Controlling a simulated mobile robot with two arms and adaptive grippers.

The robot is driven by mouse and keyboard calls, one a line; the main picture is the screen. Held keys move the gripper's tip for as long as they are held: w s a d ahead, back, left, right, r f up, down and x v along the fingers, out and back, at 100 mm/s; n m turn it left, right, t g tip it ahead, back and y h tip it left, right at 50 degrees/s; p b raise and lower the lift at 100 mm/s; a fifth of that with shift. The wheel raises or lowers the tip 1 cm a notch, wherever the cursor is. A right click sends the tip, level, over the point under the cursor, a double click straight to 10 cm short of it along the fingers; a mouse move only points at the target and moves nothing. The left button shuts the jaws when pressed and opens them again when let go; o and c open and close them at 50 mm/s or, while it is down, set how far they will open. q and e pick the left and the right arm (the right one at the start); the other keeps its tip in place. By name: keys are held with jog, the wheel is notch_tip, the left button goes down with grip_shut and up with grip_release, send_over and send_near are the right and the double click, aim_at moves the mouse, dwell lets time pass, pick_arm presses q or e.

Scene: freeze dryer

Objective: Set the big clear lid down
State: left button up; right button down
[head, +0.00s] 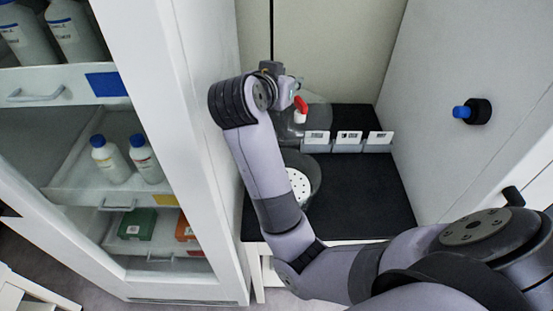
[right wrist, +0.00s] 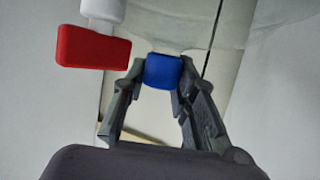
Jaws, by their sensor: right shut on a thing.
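The big clear lid (head: 318,113) is a see-through dome at the back of the black worktop, partly hidden by my right arm. A red-handled valve (head: 301,104) with a white part sits by its top. My right gripper (right wrist: 161,72) is shut on a blue knob (right wrist: 163,71), with the red handle (right wrist: 92,47) to the left of the fingers. The lid's clear wall (right wrist: 285,14) fills the upper right of the right wrist view. I cannot tell whether the lid's rim touches the worktop. My left gripper is not in view.
The black worktop (head: 365,195) is bare at front right. A white cabinet with bottles (head: 110,160) borders the left.

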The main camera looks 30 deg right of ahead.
aim_at(288, 122)
jog(key=f, duration=0.4)
jog(key=s+f, duration=0.1)
jog(key=f, duration=0.1)
jog(key=shift+f, duration=0.35)
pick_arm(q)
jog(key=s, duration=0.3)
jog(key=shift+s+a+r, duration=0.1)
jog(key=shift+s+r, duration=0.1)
pick_arm(e)
notch_tip(288, 122, down, 13)
jog(key=shift+w+r, duration=0.2)
jog(key=shift+w, duration=0.05)
pick_arm(q)
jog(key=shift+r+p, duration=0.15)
jog(key=shift+p, duration=0.25)
pick_arm(e)
jog(key=shift+f, duration=0.25)
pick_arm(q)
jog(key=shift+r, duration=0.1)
pick_arm(e)
jog(key=shift+f, duration=0.35)
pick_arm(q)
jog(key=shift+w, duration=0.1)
pick_arm(e)
jog(key=c, duration=1.3)
grip_release()
